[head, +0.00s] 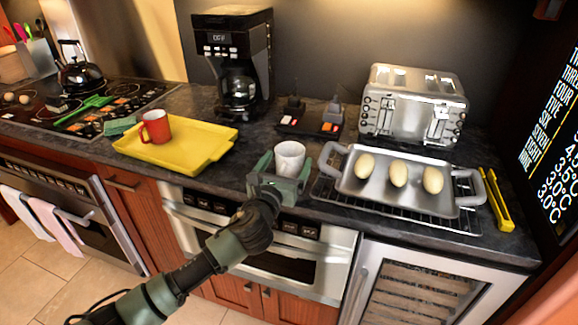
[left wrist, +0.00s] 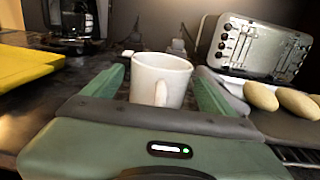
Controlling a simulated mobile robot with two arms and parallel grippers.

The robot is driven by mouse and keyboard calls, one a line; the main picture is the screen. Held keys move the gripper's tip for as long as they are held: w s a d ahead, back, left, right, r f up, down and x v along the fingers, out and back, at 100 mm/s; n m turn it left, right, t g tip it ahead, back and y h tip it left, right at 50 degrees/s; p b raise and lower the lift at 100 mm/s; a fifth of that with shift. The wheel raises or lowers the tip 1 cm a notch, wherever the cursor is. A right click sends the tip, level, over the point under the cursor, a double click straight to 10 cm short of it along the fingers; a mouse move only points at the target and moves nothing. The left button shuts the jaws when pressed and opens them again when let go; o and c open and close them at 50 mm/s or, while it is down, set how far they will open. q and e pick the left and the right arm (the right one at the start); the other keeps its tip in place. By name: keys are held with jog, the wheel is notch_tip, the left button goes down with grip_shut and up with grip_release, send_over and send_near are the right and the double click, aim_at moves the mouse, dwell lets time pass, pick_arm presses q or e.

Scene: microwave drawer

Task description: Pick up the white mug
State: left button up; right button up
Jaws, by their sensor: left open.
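The white mug (head: 290,157) stands upright on the dark countertop, between the yellow tray and the metal tray. In the left wrist view the mug (left wrist: 160,79) sits between the two green fingers, with its handle towards the gripper's palm. My left gripper (head: 286,165) is open, one finger on each side of the mug. A gap shows on the left side; on the right the finger is very close, and I cannot tell whether it touches. The mug's lower part is hidden by the gripper in the head view. My right gripper is not in view.
A yellow tray (head: 205,140) with a red mug (head: 155,127) is to the left. A toaster (head: 412,105) and coffee maker (head: 236,60) stand behind.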

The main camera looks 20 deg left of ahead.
pick_arm(q)
jog(key=shift+w, duration=0.7)
jog(key=shift+w+f, duration=0.1)
jog(key=shift+w, duration=0.15)
jog(key=c, duration=1.7)
jog(key=shift+c, duration=0.5)
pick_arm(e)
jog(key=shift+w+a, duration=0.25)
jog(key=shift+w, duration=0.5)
